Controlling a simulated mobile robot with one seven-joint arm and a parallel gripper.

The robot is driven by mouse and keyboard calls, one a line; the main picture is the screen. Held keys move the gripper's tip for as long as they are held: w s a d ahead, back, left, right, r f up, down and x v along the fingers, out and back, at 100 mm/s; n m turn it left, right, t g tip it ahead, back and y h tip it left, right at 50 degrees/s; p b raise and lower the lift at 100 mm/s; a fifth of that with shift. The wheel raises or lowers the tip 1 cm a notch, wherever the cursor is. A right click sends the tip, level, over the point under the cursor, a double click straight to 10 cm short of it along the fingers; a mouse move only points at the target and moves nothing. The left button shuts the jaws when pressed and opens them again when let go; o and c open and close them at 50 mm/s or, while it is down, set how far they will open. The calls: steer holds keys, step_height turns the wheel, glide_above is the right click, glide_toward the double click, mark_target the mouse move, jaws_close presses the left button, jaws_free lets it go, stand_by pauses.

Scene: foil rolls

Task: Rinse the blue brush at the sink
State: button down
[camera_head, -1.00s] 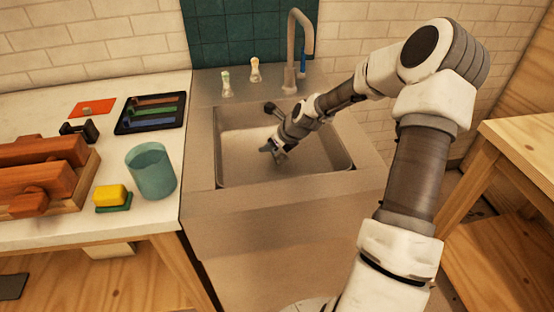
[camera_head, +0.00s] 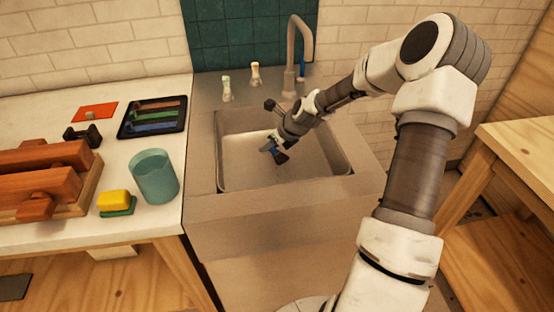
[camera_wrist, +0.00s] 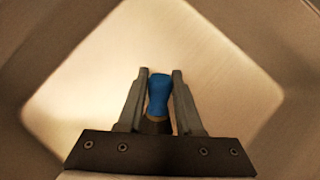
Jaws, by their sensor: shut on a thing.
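The blue brush (camera_wrist: 159,92) is between the two fingers of my gripper (camera_wrist: 160,75) in the wrist view. Its blue part points away from the wrist and a dark part shows nearer the palm. My gripper is shut on it. In the head view my gripper (camera_head: 272,146) reaches down inside the basin of the metal sink (camera_head: 235,172), with a small blue bit and a dark part of the brush (camera_head: 281,157) showing. The faucet (camera_head: 291,55) stands behind the basin. I cannot tell whether water runs.
Two small bottles (camera_head: 255,75) stand on the sink's back ledge. The counter at left holds a teal cup (camera_head: 155,178), a yellow sponge (camera_head: 113,200), a black tray (camera_head: 152,117) and foil-roll-like red-brown blocks (camera_head: 40,172). A wooden table (camera_head: 525,150) is at right.

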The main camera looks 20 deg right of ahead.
step_height(320, 180, up, 15)
steer(key=p, duration=1.1)
stand_by(2.2)
step_height(320, 180, up, 4)
steer(key=p, duration=0.3)
steer(key=shift+f, duration=0.1)
stand_by(0.6)
